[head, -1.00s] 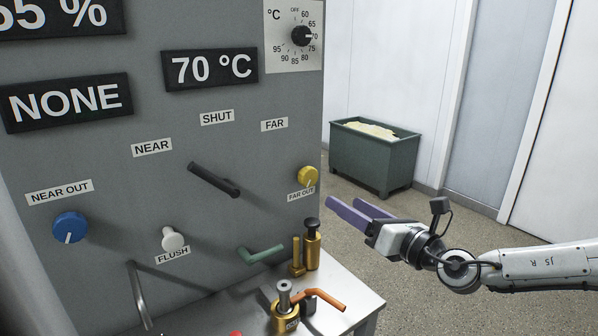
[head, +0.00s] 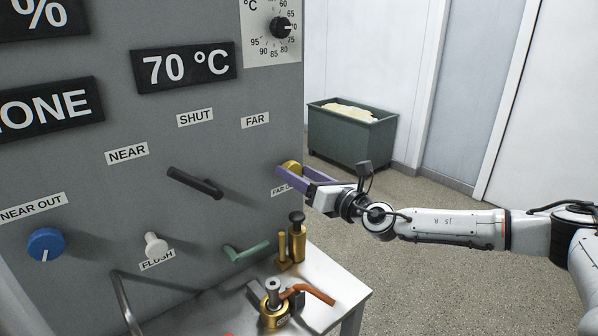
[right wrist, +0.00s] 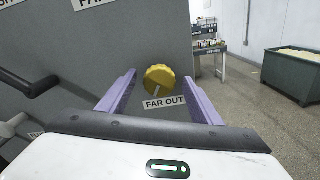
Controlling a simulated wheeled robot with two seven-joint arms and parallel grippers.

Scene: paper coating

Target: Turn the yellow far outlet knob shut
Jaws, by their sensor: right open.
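The yellow far outlet knob (head: 291,167) is on the right side of the grey panel, above its FAR OUT label, which my right gripper partly covers. Whether the fingertips reach the knob's depth I cannot tell. My left gripper is not in view.
A black lever (head: 195,183) juts from the panel left of the knob. Below are a green handle (head: 247,250) and brass fittings (head: 297,240) on a white table (head: 350,287). A blue knob (head: 46,245) is at lower left. A green bin (head: 352,137) stands behind on the floor.

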